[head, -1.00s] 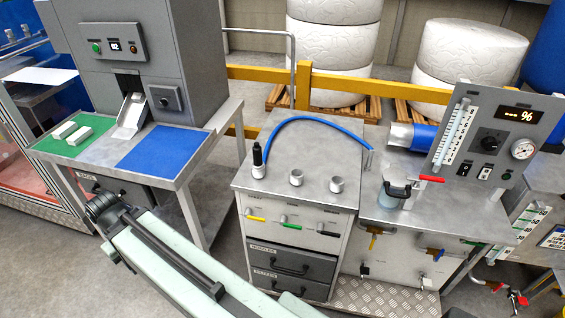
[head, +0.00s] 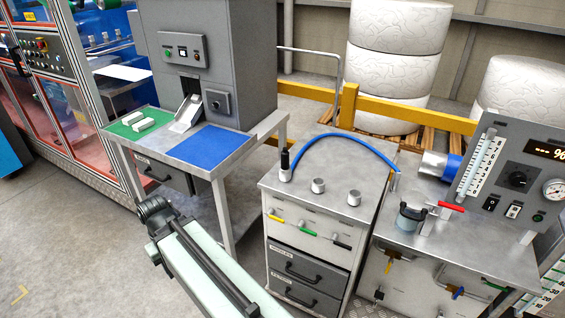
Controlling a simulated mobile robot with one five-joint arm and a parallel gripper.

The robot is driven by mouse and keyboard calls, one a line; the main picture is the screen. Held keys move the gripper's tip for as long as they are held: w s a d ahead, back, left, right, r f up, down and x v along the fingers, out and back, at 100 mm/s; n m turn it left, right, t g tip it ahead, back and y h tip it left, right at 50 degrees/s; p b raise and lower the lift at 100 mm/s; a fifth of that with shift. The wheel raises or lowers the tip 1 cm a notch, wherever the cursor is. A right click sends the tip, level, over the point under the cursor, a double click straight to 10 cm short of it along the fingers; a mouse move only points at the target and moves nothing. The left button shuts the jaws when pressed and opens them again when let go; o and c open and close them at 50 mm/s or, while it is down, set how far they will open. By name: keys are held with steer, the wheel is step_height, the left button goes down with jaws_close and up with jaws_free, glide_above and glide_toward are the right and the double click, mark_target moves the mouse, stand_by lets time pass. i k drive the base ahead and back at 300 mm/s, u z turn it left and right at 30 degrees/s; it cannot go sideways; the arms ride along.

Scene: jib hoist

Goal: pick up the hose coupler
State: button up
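The hose coupler (head: 285,163) is a small black upright cylinder on a silver base. It stands at the left side of the grey cabinet top, and a blue hose (head: 345,138) arcs away from it to the back right of the top. My arm reaches up from the bottom of the head view, and its dark end (head: 152,212) is left of the cabinet, apart from the coupler. The gripper's fingers cannot be made out, so I cannot tell whether it is open or shut.
Two silver fittings (head: 319,186) stand on the cabinet top. A bench (head: 460,245) with a red-handled valve and gauge panel (head: 515,180) adjoins on the right. A table with a green mat (head: 133,124) and blue mat (head: 209,146) stands left. Floor (head: 60,240) at the lower left is clear.

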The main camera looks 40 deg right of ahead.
mark_target(285, 168)
steer(key=u, duration=0.05)
steer(key=i, duration=0.9)
steer(key=z, duration=0.1)
